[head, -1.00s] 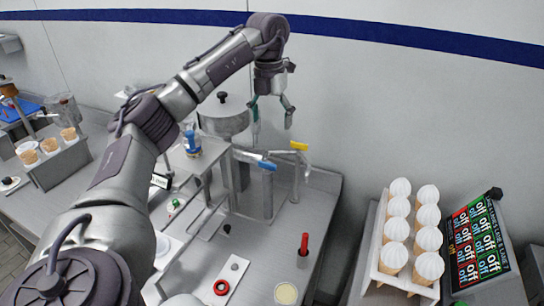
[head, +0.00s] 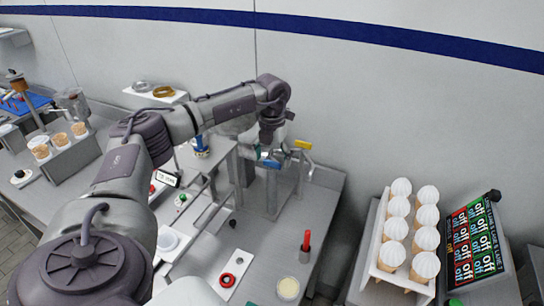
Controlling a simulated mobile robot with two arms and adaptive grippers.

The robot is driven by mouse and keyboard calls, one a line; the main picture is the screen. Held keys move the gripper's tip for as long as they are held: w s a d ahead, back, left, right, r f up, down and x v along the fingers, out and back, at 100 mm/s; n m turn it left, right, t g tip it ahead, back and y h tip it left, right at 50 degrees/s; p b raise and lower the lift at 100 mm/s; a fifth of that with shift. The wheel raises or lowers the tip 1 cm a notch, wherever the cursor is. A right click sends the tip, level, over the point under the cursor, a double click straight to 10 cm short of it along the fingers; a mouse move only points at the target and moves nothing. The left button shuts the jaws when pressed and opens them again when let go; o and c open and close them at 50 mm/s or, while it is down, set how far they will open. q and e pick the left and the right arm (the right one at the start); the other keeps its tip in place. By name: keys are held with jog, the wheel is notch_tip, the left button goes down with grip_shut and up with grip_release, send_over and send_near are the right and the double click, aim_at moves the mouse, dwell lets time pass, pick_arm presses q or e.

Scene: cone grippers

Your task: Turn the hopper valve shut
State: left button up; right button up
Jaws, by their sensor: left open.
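My left gripper (head: 272,152) is at the blue valve handle (head: 270,164), beside the steel hopper stand. It is open, and its fingers overlap the blue handle in the picture; I cannot tell whether they touch it. The steel hopper (head: 233,124) is mostly hidden behind my left arm. A yellow handle (head: 302,144) on a bent steel pipe stands just right of the gripper, apart from it. The frames do not show which handle is the hopper's valve. My right gripper is not in view.
A rack of white-topped cones (head: 383,268) stands at the right, beside a panel of "off" labels (head: 475,240). The wall is close behind the hopper.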

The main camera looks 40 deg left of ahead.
pick_arm(q)
jog(key=c, duration=1.2)
jog(key=shift+o, duration=0.2)
jog(key=shift+m, duration=0.3)
jog(key=m+b, duration=0.1)
jog(key=m, duration=0.2)
jog(key=shift+f, duration=0.1)
jog(key=m, duration=0.5)
jog(key=shift+m+b, duration=0.4)
jog(key=m, duration=0.4)
jog(key=shift+m+b, duration=0.3)
jog(key=shift+m, duration=1.9)
